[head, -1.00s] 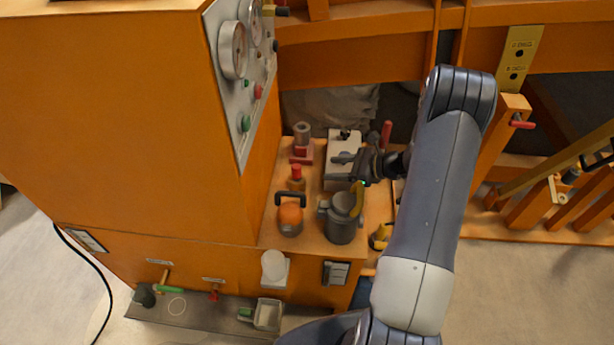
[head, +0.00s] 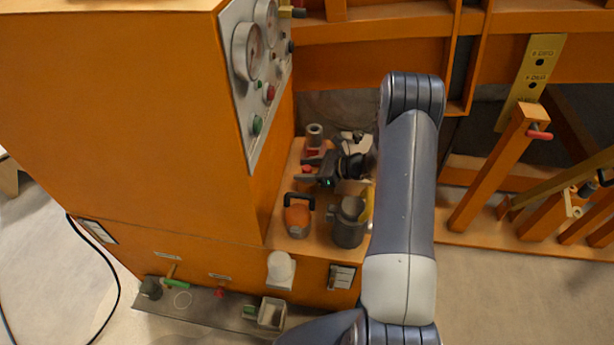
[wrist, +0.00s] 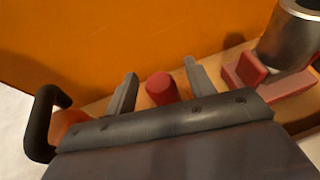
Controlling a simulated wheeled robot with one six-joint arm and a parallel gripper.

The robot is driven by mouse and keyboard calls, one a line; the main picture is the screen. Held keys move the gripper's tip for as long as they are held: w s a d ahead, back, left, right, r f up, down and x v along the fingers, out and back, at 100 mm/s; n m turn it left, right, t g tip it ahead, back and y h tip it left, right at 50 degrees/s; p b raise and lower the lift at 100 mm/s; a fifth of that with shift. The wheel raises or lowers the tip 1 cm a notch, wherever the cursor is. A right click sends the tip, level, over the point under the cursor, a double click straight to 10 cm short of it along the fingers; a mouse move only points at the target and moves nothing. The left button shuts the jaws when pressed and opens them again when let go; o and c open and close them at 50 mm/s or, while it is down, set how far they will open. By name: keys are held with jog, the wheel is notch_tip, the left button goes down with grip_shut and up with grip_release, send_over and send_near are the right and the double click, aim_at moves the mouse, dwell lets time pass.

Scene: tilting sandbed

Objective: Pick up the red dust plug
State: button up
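The red dust plug (wrist: 161,88) shows as a short red cylinder in the wrist view, between my two fingers with gaps on both sides. In the head view the plug (head: 307,169) stands on the orange shelf, partly hidden by my gripper (head: 314,175). My gripper (wrist: 161,73) is open, its fingers reaching along either side of the plug. I cannot tell how deep the plug sits between them, and its lower part is hidden in the wrist view.
A metal cylinder on a red base (head: 315,136) stands just behind. An orange pot with a black handle (head: 298,218) and a grey canister (head: 348,222) stand in front. The orange cabinet wall (head: 150,120) with gauges rises close on the left.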

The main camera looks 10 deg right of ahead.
jog(key=c, duration=1)
